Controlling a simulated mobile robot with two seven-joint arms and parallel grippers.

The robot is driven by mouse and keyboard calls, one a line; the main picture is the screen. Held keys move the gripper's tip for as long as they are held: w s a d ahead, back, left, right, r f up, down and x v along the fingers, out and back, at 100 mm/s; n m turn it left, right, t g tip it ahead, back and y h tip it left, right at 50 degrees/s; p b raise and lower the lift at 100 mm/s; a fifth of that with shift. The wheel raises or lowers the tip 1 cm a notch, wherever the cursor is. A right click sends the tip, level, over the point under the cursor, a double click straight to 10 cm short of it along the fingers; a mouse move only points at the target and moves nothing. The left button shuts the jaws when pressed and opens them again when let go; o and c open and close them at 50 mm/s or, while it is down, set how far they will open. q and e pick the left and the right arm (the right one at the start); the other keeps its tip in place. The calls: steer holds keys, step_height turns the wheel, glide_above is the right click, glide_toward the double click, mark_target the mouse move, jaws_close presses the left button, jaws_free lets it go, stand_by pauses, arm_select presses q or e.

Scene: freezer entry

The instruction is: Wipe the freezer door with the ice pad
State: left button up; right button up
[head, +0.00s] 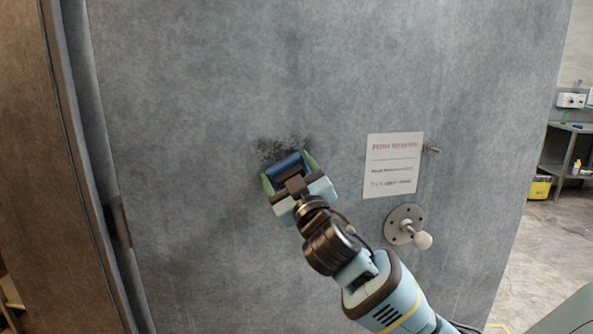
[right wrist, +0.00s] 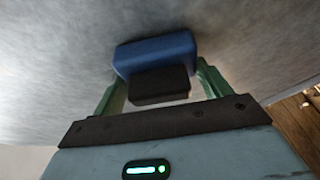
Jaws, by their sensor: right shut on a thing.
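The grey freezer door (head: 230,80) fills most of the head view. A dark speckled smudge (head: 268,150) shows on it around and above my right gripper. My right gripper (head: 289,168) is shut on the blue ice pad (head: 291,163), with a green finger on each side. In the right wrist view the blue pad (right wrist: 157,53) sits between the green fingers, close against the door surface (right wrist: 60,60). I cannot tell for sure whether it touches. The gripper hides part of the smudge. My left gripper is not in view.
A white sign (head: 393,165) with red and black print is on the door, right of my gripper. A round plate with a white-knobbed handle (head: 408,228) sticks out below it. A shelf (head: 570,150) and a yellow container (head: 539,187) stand at the far right.

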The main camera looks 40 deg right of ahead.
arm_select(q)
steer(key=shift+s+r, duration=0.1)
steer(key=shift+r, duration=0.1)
arm_select(e)
steer(key=shift+w+a, duration=0.5)
steer(key=shift+a, duration=0.25)
steer(key=shift+w+a+p, duration=0.3)
steer(key=shift+w+a, duration=0.15)
steer(key=shift+a, duration=0.35)
steer(key=shift+w+a, duration=0.4)
steer(key=shift+a, duration=0.3)
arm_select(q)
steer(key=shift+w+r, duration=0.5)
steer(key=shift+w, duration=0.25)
arm_select(e)
steer(key=shift+w+a, duration=0.45)
steer(key=shift+a, duration=0.25)
steer(key=shift+w+a, duration=0.45)
steer(key=shift+a, duration=0.2)
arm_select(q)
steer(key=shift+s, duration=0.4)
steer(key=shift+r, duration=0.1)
arm_select(e)
steer(key=shift+r, duration=0.1)
